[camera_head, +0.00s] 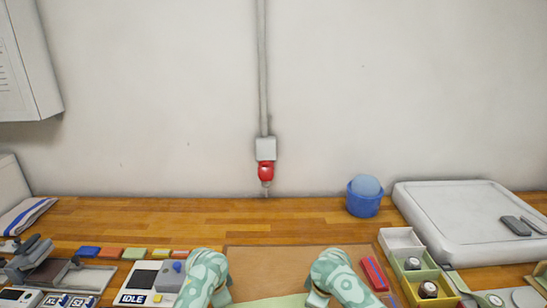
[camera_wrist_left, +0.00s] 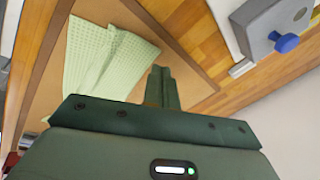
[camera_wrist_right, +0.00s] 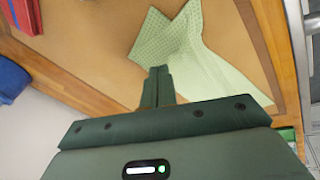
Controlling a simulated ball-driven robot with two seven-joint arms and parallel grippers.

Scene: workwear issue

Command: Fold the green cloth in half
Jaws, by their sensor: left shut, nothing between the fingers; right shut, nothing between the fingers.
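The pale green cloth (camera_wrist_left: 112,55) lies on a brown mat (camera_head: 300,258). In both wrist views it has a waffle-textured part and a smoother part that meet along a slanting line, with uneven edges; the right wrist view also shows it (camera_wrist_right: 205,65). In the head view only a strip of the cloth (camera_head: 268,302) shows at the bottom edge. My left gripper (camera_wrist_left: 158,86) is shut and empty, its tips beside the cloth in its wrist view. My right gripper (camera_wrist_right: 157,86) is shut and empty, its tips near the cloth's edge. I cannot tell their exact height.
A device marked IDLE (camera_head: 150,280) stands left of the mat. A red item (camera_head: 374,273) lies at the mat's right, beside small trays (camera_head: 402,240). The table behind the mat is clear.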

